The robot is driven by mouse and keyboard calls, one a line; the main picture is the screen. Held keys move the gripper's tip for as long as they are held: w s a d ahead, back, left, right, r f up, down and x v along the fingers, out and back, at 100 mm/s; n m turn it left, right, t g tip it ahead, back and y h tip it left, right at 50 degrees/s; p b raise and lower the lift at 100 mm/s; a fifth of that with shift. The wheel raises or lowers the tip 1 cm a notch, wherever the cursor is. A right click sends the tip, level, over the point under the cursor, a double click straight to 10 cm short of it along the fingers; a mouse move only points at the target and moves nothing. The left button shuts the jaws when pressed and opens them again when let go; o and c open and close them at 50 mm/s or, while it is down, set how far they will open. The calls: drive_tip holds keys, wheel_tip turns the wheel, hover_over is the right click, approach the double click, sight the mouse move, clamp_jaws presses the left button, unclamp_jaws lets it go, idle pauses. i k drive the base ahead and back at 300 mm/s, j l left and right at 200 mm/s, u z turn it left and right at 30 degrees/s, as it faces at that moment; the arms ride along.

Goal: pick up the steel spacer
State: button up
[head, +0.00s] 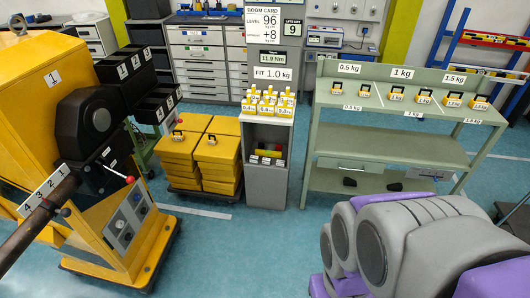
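I cannot pick out a steel spacer for sure in the head view. Small dark pieces lie on the green rack's bottom shelf, one at the left (349,182) and one further right (394,187); they are too small to identify. Small black-and-white items (266,157) sit in the grey stand's opening, also unclear. My grey and purple arm fills the lower right. My gripper's fingers do not show.
The green rack (385,153) holds yellow weights on top. The grey stand (265,190) bears more yellow weights. Yellow stacked blocks (218,162) stand left of it. The yellow machine (50,80) with its long bar (35,225) blocks the left. The blue floor in the middle is clear.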

sight(265, 161)
drive_tip(key=i+j, duration=0.25)
drive_tip(key=i, duration=0.25)
drive_tip(key=i+j, duration=0.2)
drive_tip(key=i, duration=0.35)
drive_tip(key=i+j, duration=0.25)
drive_tip(key=i, duration=0.25)
drive_tip(key=i+j, duration=0.25)
drive_tip(key=i, duration=0.25)
